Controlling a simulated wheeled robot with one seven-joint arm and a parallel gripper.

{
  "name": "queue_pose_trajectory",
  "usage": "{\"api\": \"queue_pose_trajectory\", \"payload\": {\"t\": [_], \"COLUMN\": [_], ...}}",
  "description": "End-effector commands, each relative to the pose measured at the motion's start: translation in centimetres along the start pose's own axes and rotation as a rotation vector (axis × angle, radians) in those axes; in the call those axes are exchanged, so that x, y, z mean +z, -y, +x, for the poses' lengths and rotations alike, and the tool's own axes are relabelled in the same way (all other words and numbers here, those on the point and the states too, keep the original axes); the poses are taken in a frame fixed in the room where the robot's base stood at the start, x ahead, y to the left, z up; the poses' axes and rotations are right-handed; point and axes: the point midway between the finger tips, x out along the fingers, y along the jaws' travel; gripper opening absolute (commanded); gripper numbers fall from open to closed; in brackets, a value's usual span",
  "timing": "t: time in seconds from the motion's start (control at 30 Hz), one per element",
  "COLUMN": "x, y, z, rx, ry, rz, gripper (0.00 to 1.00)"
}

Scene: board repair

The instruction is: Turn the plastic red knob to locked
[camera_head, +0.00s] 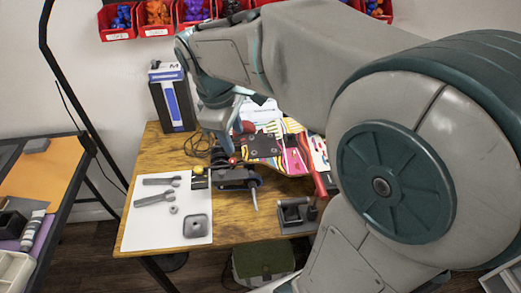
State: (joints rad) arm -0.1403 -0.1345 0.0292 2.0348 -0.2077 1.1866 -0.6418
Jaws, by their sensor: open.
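A small round red knob (233,160) shows on a dark device, seemingly a vise or clamp (236,178), at the middle of the wooden workbench (240,222). My arm reaches in from the right. My gripper (226,145) points down just above and behind the red knob, its fingers open. The gap between fingertips and knob is too small to tell whether they touch. The knob's locked or unlocked position cannot be read here.
A white sheet (150,225) with grey wrenches (155,197) and a square grey part (197,225) lies front left. A red-handled tool (319,184) stands by a dark holder (297,214) at right. A blue-and-white box (172,97) stands at back left. Red bins (155,31) hang behind.

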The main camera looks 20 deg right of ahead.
Motion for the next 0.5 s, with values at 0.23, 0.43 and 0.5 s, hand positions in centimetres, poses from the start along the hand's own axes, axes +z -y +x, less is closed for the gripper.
{"api": "queue_pose_trajectory", "payload": {"t": [0.23,0.43,0.5], "x": [3.2,5.3,6.0], "y": [2.0,3.7,4.3], "z": [-1.6,-2.2,-2.4], "rx": [-0.015,-0.035,-0.043], "ry": [-0.073,-0.131,-0.151], "rz": [0.253,0.46,0.535], "gripper": [0.41,0.41,0.41]}}
